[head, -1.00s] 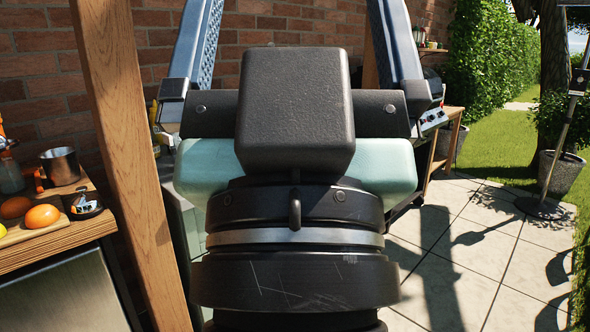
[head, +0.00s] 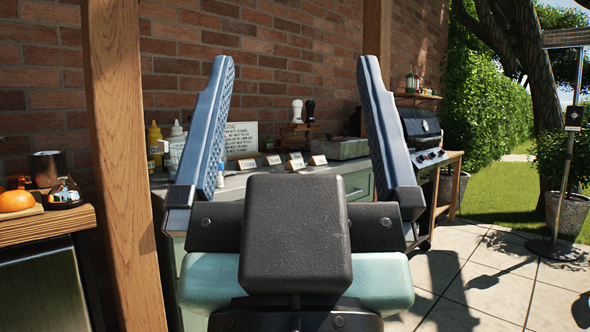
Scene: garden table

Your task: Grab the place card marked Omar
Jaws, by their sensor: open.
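Several small place cards stand in a row on the grey counter (head: 345,169) beyond my gripper. One card (head: 247,164) is at the left of the row, another (head: 273,160) beside it, then a card on a wooden holder (head: 296,162) and one more (head: 318,160) at the right. Their writing is too small to read, so I cannot tell which is marked Omar. My gripper (head: 290,75) is open and empty, its two blue padded fingers pointing up in the picture. The cards show between the fingers, apart from them and farther away.
A lettered sign (head: 241,138), yellow bottle (head: 154,145) and salt and pepper mills (head: 297,111) stand behind the cards. A wooden post (head: 125,170) rises close on the left. A grill (head: 425,140) stands right.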

